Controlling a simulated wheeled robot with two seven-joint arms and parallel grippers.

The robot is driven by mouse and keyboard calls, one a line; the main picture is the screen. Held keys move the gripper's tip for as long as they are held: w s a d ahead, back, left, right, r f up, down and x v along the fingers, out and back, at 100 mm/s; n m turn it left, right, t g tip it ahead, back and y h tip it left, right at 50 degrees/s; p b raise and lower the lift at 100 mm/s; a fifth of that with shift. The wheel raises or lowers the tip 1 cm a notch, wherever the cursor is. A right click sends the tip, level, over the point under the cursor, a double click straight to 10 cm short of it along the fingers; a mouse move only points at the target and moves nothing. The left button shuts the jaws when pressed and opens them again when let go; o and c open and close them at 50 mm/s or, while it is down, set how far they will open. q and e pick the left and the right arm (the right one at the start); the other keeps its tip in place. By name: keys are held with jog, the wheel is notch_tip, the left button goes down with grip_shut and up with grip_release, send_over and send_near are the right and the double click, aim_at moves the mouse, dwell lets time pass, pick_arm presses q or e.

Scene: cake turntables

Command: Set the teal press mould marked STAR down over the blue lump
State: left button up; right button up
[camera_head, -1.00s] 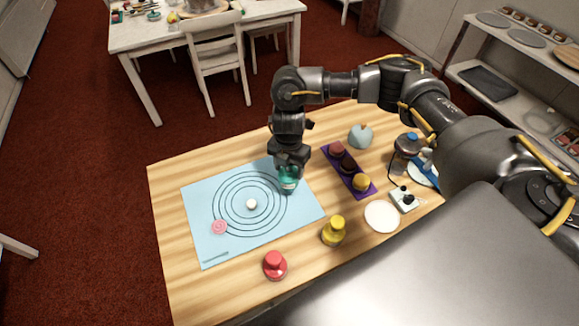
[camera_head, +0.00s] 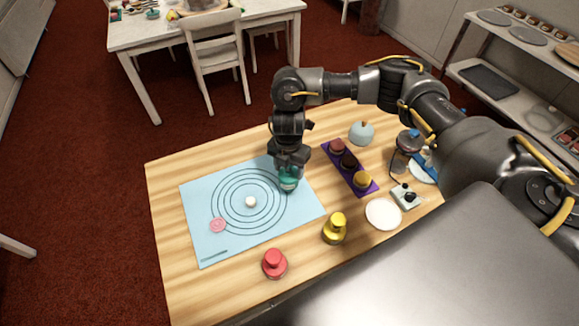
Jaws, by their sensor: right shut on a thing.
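The teal press mould (camera_head: 289,184) is upright at the right part of the light blue mat (camera_head: 207,195), over the outer ring. My right gripper (camera_head: 290,170) is shut on its top from above. Whether the mould touches the mat is hard to tell, and its STAR mark is too small to read. I see no blue lump on the open part of the mat; anything under the mould is hidden. A white ball (camera_head: 250,201) lies in the middle of the rings and a pink disc (camera_head: 218,225) at the lower left. My left gripper is not in view.
A red mould (camera_head: 274,264) and a yellow mould (camera_head: 335,228) stand at the front. A purple tray (camera_head: 341,165) holds several coloured pieces right of my gripper. A white disc (camera_head: 383,213) and a pale blue round object (camera_head: 361,133) are further right. The mat's left half is mostly clear.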

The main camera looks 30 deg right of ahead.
aim_at(289, 175)
jog(key=shift+f, duration=0.3)
jog(key=shift+f+b, duration=1.3)
jog(key=shift+f, duration=0.35)
jog(key=o, duration=1.5)
jog(key=shift+r, duration=0.15)
notch_tip(289, 175, up, 7)
jog(key=p, duration=0.7)
